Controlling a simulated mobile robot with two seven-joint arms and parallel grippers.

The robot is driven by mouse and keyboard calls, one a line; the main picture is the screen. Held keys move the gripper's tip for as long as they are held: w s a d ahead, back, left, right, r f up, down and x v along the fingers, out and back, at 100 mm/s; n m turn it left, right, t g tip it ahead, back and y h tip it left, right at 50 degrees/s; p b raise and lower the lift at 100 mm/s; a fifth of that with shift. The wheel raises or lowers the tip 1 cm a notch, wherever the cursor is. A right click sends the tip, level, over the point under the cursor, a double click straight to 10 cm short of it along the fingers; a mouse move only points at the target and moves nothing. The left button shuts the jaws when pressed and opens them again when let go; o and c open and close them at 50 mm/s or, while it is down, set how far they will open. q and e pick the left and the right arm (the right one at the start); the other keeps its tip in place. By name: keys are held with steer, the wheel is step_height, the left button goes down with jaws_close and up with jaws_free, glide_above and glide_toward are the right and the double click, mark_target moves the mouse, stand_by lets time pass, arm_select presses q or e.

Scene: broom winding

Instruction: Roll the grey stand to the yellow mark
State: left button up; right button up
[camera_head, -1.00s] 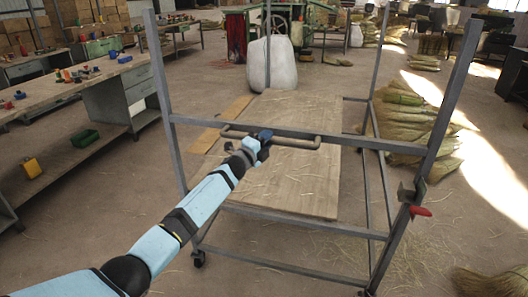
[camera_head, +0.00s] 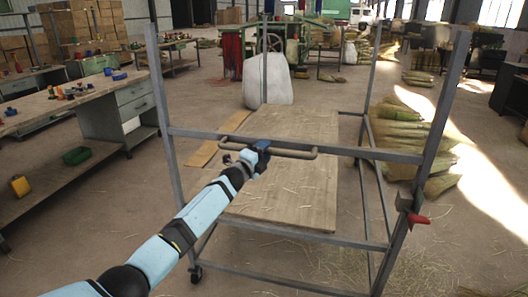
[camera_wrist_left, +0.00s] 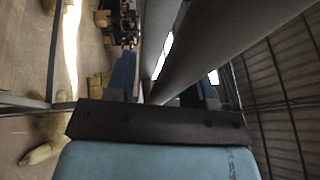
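The grey stand (camera_head: 300,242) is an upright metal frame on casters, with tall posts and rails, in the middle of the head view. A grey-brown handle bar (camera_head: 296,153) runs along its near side. My left gripper (camera_head: 257,156) is at the handle's left part. In the left wrist view the bar (camera_wrist_left: 190,50) passes between the blue fingers (camera_wrist_left: 165,90), which appear closed on it. Their contact is partly hidden. I see no yellow mark on the floor. My right gripper is not in view.
A workbench (camera_head: 62,110) with small parts stands on the left. A white sack (camera_head: 268,80) and green machinery (camera_head: 305,45) are beyond the stand. Straw bundles (camera_head: 405,130) lie to the right. A red lever (camera_head: 418,218) sticks out from the stand's right post.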

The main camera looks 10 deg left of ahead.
arm_select(q)
steer(key=shift+r, duration=0.15)
steer(key=shift+s+a, duration=0.15)
steer(key=shift+s, duration=0.15)
steer(key=p+v, duration=0.2)
steer(key=v, duration=1.1)
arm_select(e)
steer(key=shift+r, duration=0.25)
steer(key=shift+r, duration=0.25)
arm_select(q)
steer(key=shift+s, duration=0.1)
